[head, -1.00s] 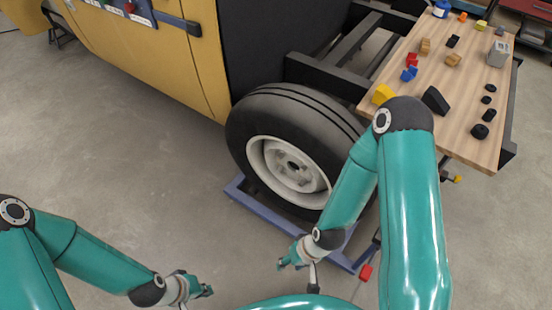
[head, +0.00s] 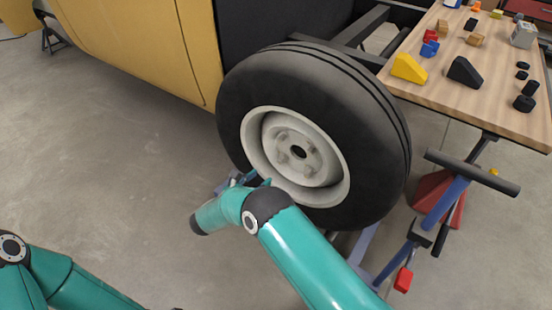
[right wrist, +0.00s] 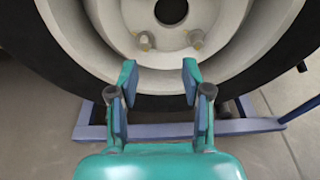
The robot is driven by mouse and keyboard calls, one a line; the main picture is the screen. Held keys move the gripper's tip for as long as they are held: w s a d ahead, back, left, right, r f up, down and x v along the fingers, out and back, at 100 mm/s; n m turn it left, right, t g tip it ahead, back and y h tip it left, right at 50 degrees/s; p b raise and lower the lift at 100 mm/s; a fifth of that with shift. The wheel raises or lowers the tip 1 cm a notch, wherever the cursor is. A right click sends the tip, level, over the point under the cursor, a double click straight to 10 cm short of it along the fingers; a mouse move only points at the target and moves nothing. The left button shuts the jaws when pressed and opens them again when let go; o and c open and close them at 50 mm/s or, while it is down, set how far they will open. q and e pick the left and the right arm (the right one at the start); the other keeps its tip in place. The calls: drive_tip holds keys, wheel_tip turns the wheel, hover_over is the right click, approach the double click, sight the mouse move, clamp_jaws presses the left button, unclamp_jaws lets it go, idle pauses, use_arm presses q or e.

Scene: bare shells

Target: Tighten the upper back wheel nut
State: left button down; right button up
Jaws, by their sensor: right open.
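The wheel (head: 299,155) has a pale rim and a black tyre, with a dark hub hole in its middle. In the head view its nuts are small and pale, so I cannot single out the upper back one. Two lower wheel nuts show in the right wrist view, a left one (right wrist: 145,41) and a right one (right wrist: 196,39). The upper part of the hub is cut off there. My right gripper (right wrist: 158,78) is open and empty, in front of the rim's lower part, below those nuts. In the head view it (head: 250,180) is partly hidden by its arm.
A wooden table (head: 450,95) with several blocks and black cylinders stands at the right. A blue and red stand (head: 440,205) is beside the wheel. A yellow body panel (head: 130,45) is at upper left. The floor left of the wheel is clear.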

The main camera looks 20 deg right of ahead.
wheel_tip(320, 180, up, 3)
drive_tip(key=w+a+t+h+b, duration=0.1)
drive_tip(key=a+t+h, duration=0.1)
drive_tip(key=b, duration=0.4)
approach(280, 140)
drive_tip(key=x, duration=0.8)
drive_tip(key=shift+w+d+f, duration=0.1)
drive_tip(key=shift+w+d, duration=0.1)
drive_tip(key=shift+d, duration=0.1)
use_arm(q)
drive_tip(key=shift+f, duration=2.95)
use_arm(e)
drive_tip(key=shift+w+d, duration=0.45)
drive_tip(key=shift+d, duration=0.1)
drive_tip(key=shift+c, duration=0.4)
